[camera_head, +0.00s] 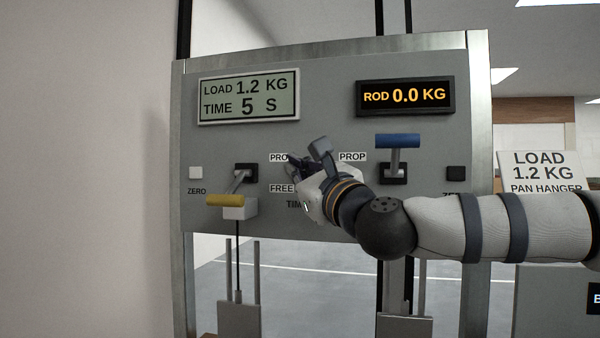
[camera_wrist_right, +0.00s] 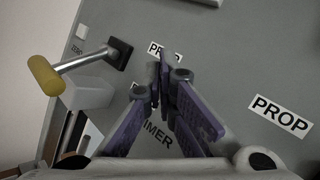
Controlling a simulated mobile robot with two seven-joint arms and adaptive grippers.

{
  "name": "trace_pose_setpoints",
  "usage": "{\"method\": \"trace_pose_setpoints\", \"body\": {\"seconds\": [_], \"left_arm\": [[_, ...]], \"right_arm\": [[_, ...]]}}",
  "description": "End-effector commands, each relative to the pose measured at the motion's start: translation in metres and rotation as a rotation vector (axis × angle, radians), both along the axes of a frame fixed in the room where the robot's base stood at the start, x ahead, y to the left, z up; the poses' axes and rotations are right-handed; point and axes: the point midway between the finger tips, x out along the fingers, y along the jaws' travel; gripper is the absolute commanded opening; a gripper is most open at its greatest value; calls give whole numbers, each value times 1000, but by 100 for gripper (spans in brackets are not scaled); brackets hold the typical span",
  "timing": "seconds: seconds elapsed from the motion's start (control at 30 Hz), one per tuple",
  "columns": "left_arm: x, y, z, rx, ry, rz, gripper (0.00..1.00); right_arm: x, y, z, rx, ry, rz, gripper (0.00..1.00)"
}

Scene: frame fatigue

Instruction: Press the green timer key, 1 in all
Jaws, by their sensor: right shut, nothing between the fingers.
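A grey upright panel (camera_head: 330,85) fills the middle of the head view. My right gripper (camera_head: 292,167) comes in from the right in front of the panel's centre. Its fingers look shut and empty in the right wrist view (camera_wrist_right: 162,88), with the tips close to the panel near a PROP label. I cannot tell whether they touch it. The green timer key does not show; the gripper covers the area around the partly hidden TIMER label (camera_wrist_right: 157,133). The left display (camera_head: 248,96) reads LOAD 1.2 KG, TIME 5 S. My left gripper is out of view.
A yellow-handled lever (camera_head: 228,200) stands left of the gripper and a blue-handled lever (camera_head: 398,141) right of it. A white key (camera_head: 196,173) and a black key (camera_head: 454,173) sit at the sides. The right display (camera_head: 405,96) reads ROD 0.0 KG.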

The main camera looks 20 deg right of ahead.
Motion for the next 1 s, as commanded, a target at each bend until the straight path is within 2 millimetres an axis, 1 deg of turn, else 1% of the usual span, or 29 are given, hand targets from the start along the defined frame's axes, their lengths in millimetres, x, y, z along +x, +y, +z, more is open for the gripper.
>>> {"method": "trace_pose_setpoints", "body": {"seconds": [0.17,0.63,0.77,1.0], "left_arm": [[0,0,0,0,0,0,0],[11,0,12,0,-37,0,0],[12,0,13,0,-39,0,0],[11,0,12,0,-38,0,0]], "right_arm": [[0,0,0,0,1,0,0],[-38,26,2,-1,-3,1,0],[-41,28,0,-1,-1,-1,0],[-41,28,-1,0,1,0,0]]}}
